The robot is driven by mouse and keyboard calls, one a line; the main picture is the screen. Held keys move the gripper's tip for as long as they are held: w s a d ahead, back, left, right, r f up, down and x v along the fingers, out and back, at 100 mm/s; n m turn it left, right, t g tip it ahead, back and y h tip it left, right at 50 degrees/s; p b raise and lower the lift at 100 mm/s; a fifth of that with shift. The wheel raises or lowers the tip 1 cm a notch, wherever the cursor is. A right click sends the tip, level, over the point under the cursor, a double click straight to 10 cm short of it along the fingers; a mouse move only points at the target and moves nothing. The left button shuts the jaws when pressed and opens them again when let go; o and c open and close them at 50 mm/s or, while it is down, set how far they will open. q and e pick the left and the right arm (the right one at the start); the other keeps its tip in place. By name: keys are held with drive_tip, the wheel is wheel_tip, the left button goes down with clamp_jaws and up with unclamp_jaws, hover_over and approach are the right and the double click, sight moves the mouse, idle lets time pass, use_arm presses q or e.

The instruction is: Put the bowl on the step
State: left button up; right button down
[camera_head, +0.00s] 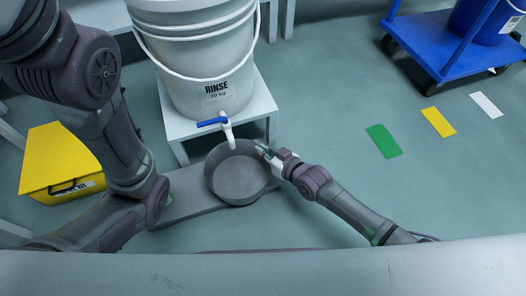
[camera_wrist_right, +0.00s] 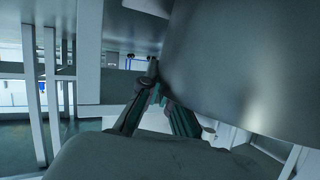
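The round grey bowl (camera_head: 237,178) is below the tap of the rinse bucket in the head view. It overlaps a low grey step (camera_head: 190,196); I cannot tell whether it rests on it or hangs just above. My right gripper (camera_head: 264,154) is at the bowl's upper right rim, with its fingers closed about the rim. In the right wrist view the bowl's wall (camera_wrist_right: 250,65) fills the upper right and hides part of one finger of the gripper (camera_wrist_right: 162,95). My left arm comes in from the left; its gripper does not show.
A white bucket (camera_head: 200,60) marked RINSE, with a blue-handled tap (camera_head: 222,124), stands on a white stand (camera_head: 262,103) behind the bowl. A yellow box (camera_head: 55,150) is at left. A blue trolley (camera_head: 445,45) is at upper right.

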drive_tip(key=shift+f, duration=0.1)
drive_tip(key=c, duration=1.3)
unclamp_jaws()
